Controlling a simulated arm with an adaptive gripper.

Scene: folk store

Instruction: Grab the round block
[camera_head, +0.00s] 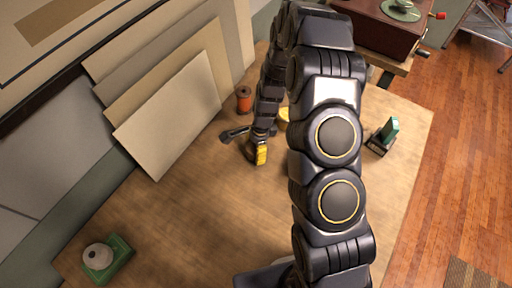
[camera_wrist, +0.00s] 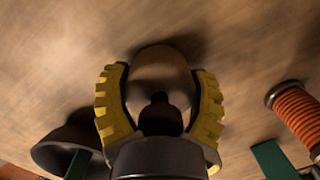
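A smooth, tan, rounded block (camera_wrist: 160,72) is between the two yellow ribbed fingers of my gripper (camera_wrist: 160,88) in the wrist view. The fingers lie close against its left and right sides and appear closed on it. A dark part of the gripper covers its lower middle. In the head view, my gripper (camera_head: 261,155) points down low over the wooden table (camera_head: 200,215), with its yellow finger showing. The block cannot be made out there. A shadow lies beside the block in the wrist view; whether it touches the table is unclear.
An orange spool (camera_head: 243,98) stands behind the gripper, also at right in the wrist view (camera_wrist: 298,112). A yellow object (camera_head: 284,118) is partly behind my arm. Boards (camera_head: 170,115) lean left.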

